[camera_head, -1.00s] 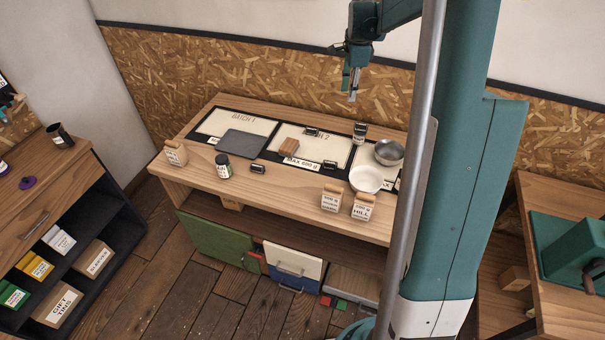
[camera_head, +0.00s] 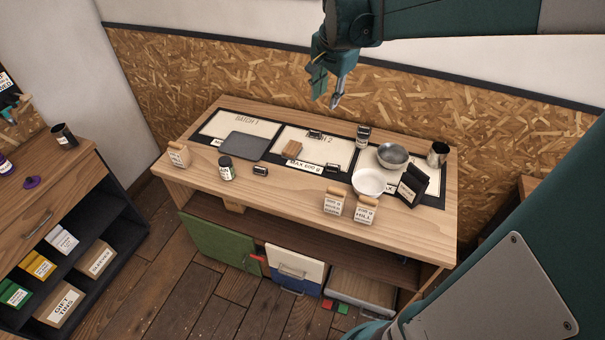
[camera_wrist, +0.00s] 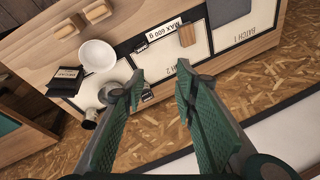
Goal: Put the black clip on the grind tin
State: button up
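I cannot tell which is the black clip. A small labelled container (camera_head: 363,134) stands behind the steel bowl, and a dark labelled jar (camera_head: 226,168) stands at the front left. Their labels are unreadable, so I cannot tell which is the grind tin. My gripper (camera_head: 328,94) is high above the bench's back edge; the wrist view shows its fingers (camera_wrist: 159,88) apart and empty.
A white bowl (camera_head: 369,182), steel bowl (camera_head: 392,156), metal cup (camera_head: 437,153) and black bag (camera_head: 411,186) crowd the right end. A grey slab (camera_head: 245,146) and wooden block (camera_head: 292,148) lie on the mats.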

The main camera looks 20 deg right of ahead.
jog(key=s+a+f+n+t, duration=0.1)
jog(key=s+a+n+t, duration=0.1)
jog(key=s+a+n, duration=0.5)
jog(key=s+a+f+n+t+y, duration=0.1)
jog(key=s+a+f+n+t, duration=0.1)
jog(key=s+a+n, duration=0.5)
jog(key=s+a, duration=0.4)
jog(key=s, duration=0.6)
jog(key=shift+s+a+f, duration=0.15)
jog(key=shift+s+a, duration=0.05)
jog(key=shift+a, duration=0.05)
